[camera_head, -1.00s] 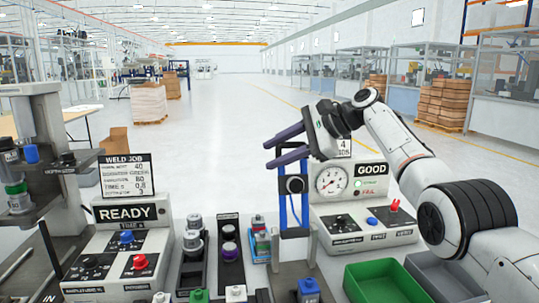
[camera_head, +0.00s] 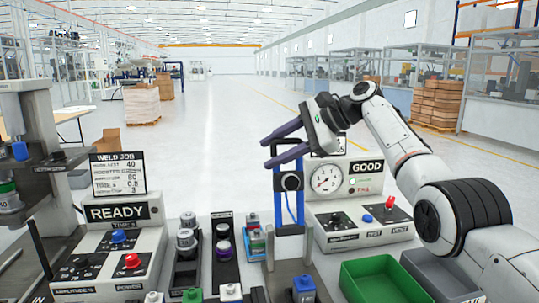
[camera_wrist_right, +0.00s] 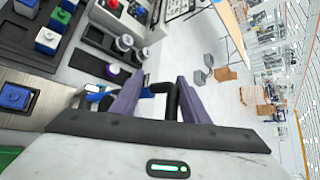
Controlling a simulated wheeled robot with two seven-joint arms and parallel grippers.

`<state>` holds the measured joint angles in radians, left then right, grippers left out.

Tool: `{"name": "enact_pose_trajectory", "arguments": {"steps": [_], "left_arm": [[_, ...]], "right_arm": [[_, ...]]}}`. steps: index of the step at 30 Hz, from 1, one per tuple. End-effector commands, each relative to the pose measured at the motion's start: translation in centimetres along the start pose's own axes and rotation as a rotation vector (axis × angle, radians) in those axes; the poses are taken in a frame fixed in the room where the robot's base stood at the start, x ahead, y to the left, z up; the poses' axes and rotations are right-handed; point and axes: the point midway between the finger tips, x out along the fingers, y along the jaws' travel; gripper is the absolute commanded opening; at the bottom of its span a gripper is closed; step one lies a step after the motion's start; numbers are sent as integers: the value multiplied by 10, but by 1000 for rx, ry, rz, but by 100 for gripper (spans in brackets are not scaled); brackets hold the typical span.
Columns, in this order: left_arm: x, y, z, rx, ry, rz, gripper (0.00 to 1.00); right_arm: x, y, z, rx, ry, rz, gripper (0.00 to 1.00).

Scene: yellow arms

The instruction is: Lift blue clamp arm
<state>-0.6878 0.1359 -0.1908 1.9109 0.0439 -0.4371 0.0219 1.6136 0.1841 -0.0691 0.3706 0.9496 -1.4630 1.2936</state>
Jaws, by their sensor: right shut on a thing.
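The blue clamp arm (camera_head: 278,205) stands upright in the middle of the head view, with blue side bars, a dark round part between them and a dark bar on top. My right gripper (camera_head: 266,152) comes in from the right at its top, with its purple fingers at the dark bar. In the right wrist view, the black handle (camera_wrist_right: 168,88) lies between my right gripper's two fingers (camera_wrist_right: 155,90), and the gripper is shut on it. A bit of blue (camera_wrist_right: 95,89) shows left of the fingers. My left gripper is not in view.
A gauge box marked GOOD (camera_head: 347,178) stands just behind and right of the clamp arm. A READY control box (camera_head: 117,213) is at the left. A green bin (camera_head: 383,278) and a grey bin (camera_head: 437,268) are at the front right. Dark part trays (camera_head: 226,264) lie left of the clamp.

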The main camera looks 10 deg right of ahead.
Motion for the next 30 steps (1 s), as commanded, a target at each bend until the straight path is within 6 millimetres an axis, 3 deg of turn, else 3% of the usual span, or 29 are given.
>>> {"name": "enact_pose_trajectory", "arguments": {"steps": [1,7,12,30], "left_arm": [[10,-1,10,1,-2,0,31],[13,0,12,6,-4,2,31],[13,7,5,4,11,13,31],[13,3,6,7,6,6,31]], "right_arm": [[-14,5,-18,4,32,-9,32],[-60,-2,-9,-1,27,-22,32],[-81,-4,0,-7,17,-19,32],[-91,-4,3,-7,12,-21,32]]}}
